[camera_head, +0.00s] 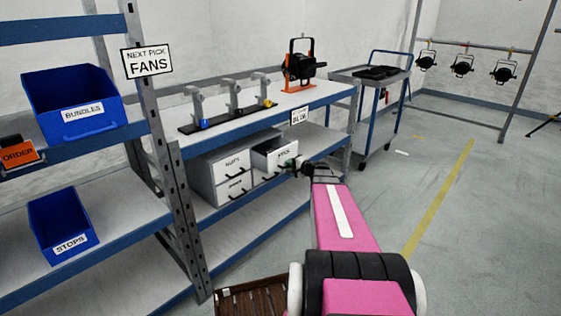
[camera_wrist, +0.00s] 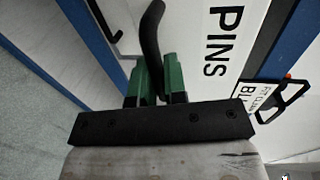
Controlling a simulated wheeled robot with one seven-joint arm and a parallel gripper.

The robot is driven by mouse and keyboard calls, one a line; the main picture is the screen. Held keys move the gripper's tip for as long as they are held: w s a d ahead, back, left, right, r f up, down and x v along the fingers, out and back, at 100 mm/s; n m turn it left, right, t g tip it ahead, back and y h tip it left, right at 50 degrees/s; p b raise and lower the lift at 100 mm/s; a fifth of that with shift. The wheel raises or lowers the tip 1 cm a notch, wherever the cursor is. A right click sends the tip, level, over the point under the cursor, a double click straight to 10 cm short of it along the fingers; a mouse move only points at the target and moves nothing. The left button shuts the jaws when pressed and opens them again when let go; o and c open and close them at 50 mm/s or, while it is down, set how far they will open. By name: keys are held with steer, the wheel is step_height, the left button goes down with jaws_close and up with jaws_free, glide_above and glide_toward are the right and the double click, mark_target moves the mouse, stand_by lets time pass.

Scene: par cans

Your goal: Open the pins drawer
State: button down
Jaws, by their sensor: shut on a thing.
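The pins drawer (camera_head: 262,156) is the upper right drawer of a white drawer unit on the shelf below the bench top. It appears to stand partly out, with a dark open top showing. Its white front, with the large PINS label (camera_wrist: 222,42), fills the upper middle of the wrist view. My gripper (camera_head: 298,164) is at this front in the head view. In the wrist view my gripper's green fingers (camera_wrist: 160,80) are shut on the black drawer handle (camera_wrist: 152,32), one on each side. The handle's far end is partly hidden.
The nuts drawer (camera_head: 231,165) is left of it, with more drawers below. A blue shelf edge runs beneath the unit. A sign (camera_head: 299,116) hangs from the bench edge above. A rack post (camera_head: 175,170) stands left; a trolley (camera_head: 372,110) stands behind right. Floor at right is clear.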

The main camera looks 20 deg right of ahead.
steer(key=f+v, duration=0.2)
steer(key=v, duration=0.8)
steer(key=shift+s, duration=0.2)
steer(key=shift+d, duration=0.1)
steer(key=c, duration=1.2)
jaws_free()
steer(key=v, duration=1)
steer(key=shift+s+d+r, duration=0.15)
steer(key=shift+s+d, duration=0.05)
steer(key=shift+s, duration=0.1)
